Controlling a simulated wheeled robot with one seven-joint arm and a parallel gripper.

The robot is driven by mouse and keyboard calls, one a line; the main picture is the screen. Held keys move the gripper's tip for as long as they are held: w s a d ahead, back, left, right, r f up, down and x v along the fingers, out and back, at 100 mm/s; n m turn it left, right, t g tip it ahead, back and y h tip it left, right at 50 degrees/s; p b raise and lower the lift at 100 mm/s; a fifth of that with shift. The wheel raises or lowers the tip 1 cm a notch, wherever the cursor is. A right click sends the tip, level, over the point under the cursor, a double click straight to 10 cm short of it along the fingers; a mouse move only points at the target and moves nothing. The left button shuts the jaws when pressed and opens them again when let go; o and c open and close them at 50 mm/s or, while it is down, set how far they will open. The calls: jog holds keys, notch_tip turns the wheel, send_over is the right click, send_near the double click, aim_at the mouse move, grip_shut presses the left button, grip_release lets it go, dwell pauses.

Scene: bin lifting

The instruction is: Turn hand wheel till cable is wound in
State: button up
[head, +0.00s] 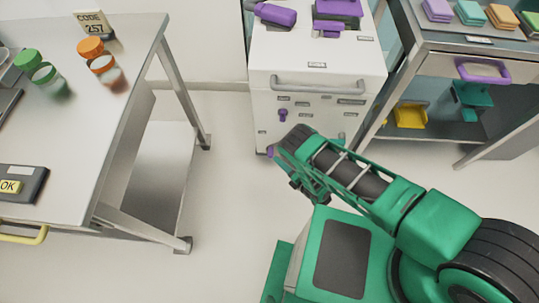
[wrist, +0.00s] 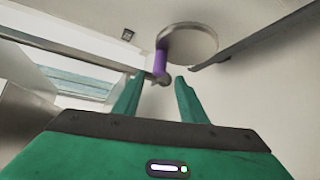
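In the wrist view a round grey hand wheel (wrist: 195,42) carries a purple crank handle (wrist: 160,62) with a dark end. My gripper (wrist: 159,77) is open, its two green fingers apart, with the handle's end in line with the gap between the fingertips. I cannot tell whether the handle is inside the gap or just beyond it, and no finger clearly touches it. In the head view my gripper (head: 308,188) is low in front of the white cabinet (head: 270,75), largely hidden by my arm. No cable can be made out in either view.
A steel table (head: 120,45) with jars stands on the left. A shelf unit (head: 440,62) with coloured blocks and a yellow bin (head: 410,116) stands on the right. The cabinet has a grey bar handle (head: 330,88). Floor between table and cabinet is clear.

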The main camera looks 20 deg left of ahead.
aim_at(271, 155)
jog(key=x, duration=0.8)
jog(key=shift+c, duration=0.7)
grip_shut()
